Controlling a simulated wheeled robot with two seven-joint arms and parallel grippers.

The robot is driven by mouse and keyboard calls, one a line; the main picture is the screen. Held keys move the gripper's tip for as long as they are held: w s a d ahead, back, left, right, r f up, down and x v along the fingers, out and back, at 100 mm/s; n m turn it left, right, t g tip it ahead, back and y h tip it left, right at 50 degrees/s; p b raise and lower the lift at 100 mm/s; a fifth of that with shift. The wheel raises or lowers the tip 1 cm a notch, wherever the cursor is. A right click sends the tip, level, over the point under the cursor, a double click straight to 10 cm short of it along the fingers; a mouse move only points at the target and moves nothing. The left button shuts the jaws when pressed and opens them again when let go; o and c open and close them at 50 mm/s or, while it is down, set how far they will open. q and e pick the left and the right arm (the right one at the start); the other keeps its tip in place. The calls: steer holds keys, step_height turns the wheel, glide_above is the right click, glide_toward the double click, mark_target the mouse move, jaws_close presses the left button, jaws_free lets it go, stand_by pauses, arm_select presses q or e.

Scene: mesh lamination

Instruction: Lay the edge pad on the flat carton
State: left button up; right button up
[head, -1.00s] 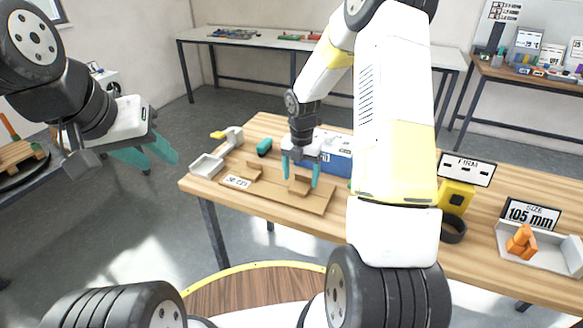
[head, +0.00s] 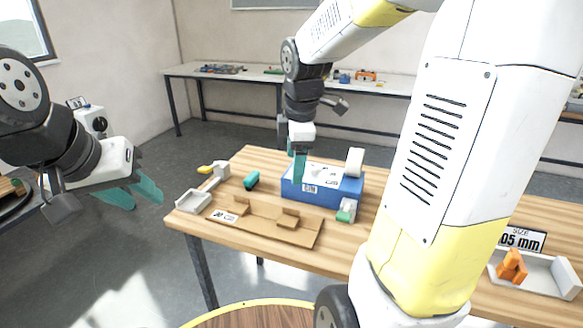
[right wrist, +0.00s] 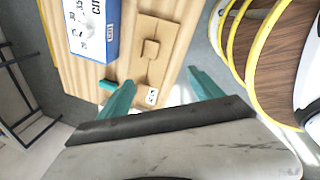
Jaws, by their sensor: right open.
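The flat brown carton (head: 262,229) lies on the wooden table, left of centre, with a white printed label at its left end. It also shows in the right wrist view (right wrist: 172,30). A small brown folded piece, seemingly the edge pad (head: 288,219), rests on its right part; it shows as a tan square in the right wrist view (right wrist: 150,48). My right gripper (right wrist: 165,90) is open and empty, raised above the table. My left gripper (head: 135,192) is open and empty, off the table's left side.
A blue-and-white box (head: 322,187) stands behind the carton, with a green-and-white item (head: 346,211) at its right. An orange part (head: 512,266) sits in a right-hand tray. My right arm covers the table's middle.

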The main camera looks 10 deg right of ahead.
steer(key=s+a+r+m+t+y, duration=0.1)
steer(key=s+r+m, duration=0.1)
steer(key=s+m, duration=0.5)
steer(key=s+r+m+t+y, duration=0.1)
steer(key=s+r+m+t, duration=0.1)
steer(key=s+m, duration=0.5)
steer(key=shift+s+a+r+m+t, duration=0.35)
steer(key=shift+r+m, duration=0.45)
steer(key=shift+m, duration=0.3)
